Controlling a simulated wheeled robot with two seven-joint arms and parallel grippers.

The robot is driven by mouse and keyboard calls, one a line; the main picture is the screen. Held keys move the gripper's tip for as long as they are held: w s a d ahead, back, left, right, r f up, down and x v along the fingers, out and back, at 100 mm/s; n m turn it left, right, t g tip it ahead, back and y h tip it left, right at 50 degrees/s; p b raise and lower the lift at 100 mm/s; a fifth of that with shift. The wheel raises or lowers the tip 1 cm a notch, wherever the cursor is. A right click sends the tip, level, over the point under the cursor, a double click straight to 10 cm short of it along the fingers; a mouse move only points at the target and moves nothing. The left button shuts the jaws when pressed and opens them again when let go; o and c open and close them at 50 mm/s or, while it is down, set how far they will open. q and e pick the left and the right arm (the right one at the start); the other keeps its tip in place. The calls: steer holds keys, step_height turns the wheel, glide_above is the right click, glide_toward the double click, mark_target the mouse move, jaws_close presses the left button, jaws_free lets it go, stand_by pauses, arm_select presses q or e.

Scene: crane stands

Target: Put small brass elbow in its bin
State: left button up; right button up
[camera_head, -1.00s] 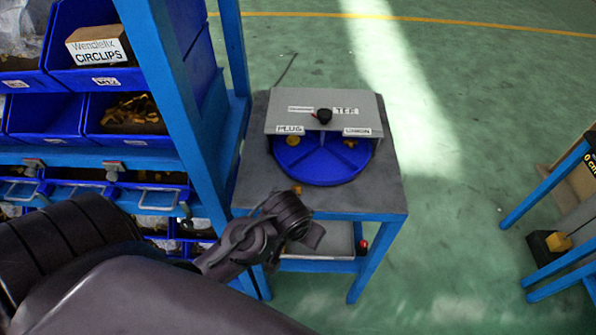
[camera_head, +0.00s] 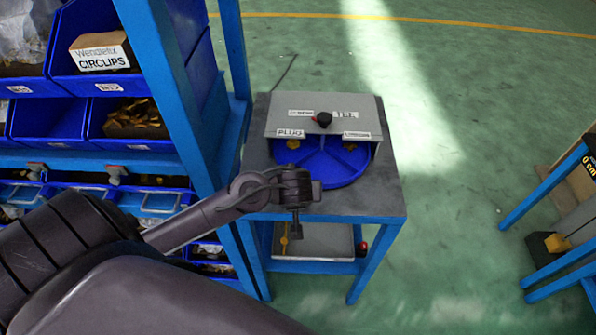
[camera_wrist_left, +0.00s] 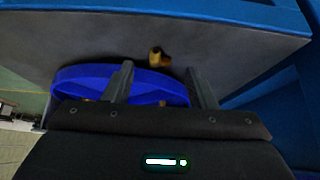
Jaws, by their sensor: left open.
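The small brass elbow (camera_wrist_left: 159,58) lies on the bare grey top of the stand (camera_wrist_left: 225,60) in the left wrist view, beside the blue round tray (camera_wrist_left: 75,85). My left gripper (camera_wrist_left: 159,72) is open and empty, with the elbow showing beyond and between its fingertips. In the head view my left gripper (camera_head: 296,234) hangs over the stand's front edge and the elbow is hidden behind it. The blue tray (camera_head: 335,172) has divided compartments under a grey cover (camera_head: 290,112) with labels; PLUG and TEE are readable, the others blurred. My right gripper is out of view.
A blue rack (camera_head: 170,80) with blue bins stands close on the left, its post beside my arm. A lower shelf tray (camera_head: 325,240) sits under the stand. A brass piece (camera_head: 293,143) shows near the PLUG label.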

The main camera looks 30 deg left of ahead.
arm_select(q)
steer(key=shift+x, duration=1.45)
steer(key=shift+r, duration=0.1)
steer(key=c, duration=1.1)
steer(key=shift+o, duration=0.2)
